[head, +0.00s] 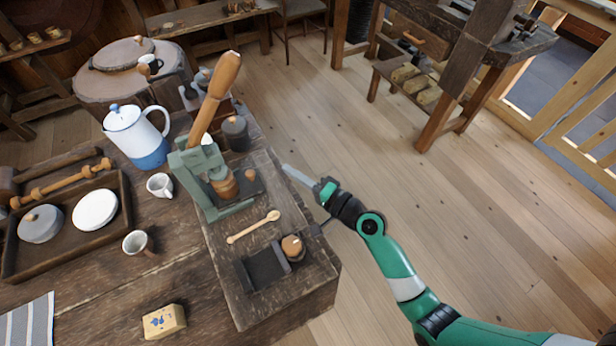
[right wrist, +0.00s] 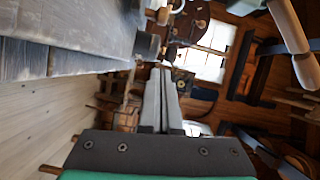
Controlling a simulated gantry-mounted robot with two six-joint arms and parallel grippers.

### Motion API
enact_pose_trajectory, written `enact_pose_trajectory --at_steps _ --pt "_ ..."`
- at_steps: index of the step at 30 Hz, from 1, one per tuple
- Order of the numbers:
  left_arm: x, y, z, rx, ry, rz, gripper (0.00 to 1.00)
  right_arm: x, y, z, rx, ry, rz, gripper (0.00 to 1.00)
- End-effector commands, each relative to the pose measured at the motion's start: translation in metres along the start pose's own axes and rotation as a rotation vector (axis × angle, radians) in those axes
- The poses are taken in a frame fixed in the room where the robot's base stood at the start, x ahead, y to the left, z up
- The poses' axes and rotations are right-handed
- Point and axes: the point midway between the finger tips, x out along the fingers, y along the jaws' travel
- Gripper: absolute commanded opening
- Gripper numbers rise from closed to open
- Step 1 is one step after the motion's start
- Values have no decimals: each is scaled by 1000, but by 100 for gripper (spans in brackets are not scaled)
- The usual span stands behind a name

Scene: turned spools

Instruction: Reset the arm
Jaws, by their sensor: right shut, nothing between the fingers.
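A green lever press (head: 190,165) stands on a raised wooden block on the bench. Its arm, with a thick wooden handle (head: 217,92), points up and tilts to the right. A turned wooden piece (head: 223,184) sits in the press below the arm. My right gripper (head: 287,169) is to the right of the press, past the block's edge, apart from the arm and touching nothing that I can see. Its fingers are together and empty, as the right wrist view (right wrist: 161,80) also shows. My left gripper is not in view.
On the block are a wooden spoon-like tool (head: 253,227), a dark tray (head: 264,268) and a round wooden-topped pot (head: 292,247). A blue-and-white coffee pot (head: 135,135), white cups (head: 160,185) and a dark wooden tray (head: 72,259) stand left. Open floor lies right of the bench.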

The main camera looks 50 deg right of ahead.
Motion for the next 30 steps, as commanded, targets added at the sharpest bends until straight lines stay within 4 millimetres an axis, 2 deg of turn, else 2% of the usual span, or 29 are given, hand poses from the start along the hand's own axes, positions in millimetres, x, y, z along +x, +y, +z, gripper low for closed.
enact_pose_trajectory --at_steps 1,3,7,11,22,23,26,29,30 --pt "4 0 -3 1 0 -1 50 -13 -1 0 3 1 3 0" --pt "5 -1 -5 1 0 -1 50 -27 -1 0 2 1 2 0" --pt "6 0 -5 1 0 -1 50 -44 0 0 1 0 1 0" --pt "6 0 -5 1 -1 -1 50 -49 0 0 0 0 0 0" --pt "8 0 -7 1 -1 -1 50 -47 -4 3 0 -9 -2 0" --pt "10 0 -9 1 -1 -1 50 -45 -9 5 -3 -16 -8 0" --pt "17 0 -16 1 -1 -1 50 -30 -47 12 -28 -45 -62 0" --pt "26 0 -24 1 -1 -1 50 -9 -117 19 -83 -78 -173 0" --pt "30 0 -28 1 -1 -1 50 -2 -152 23 -121 -86 -226 0"
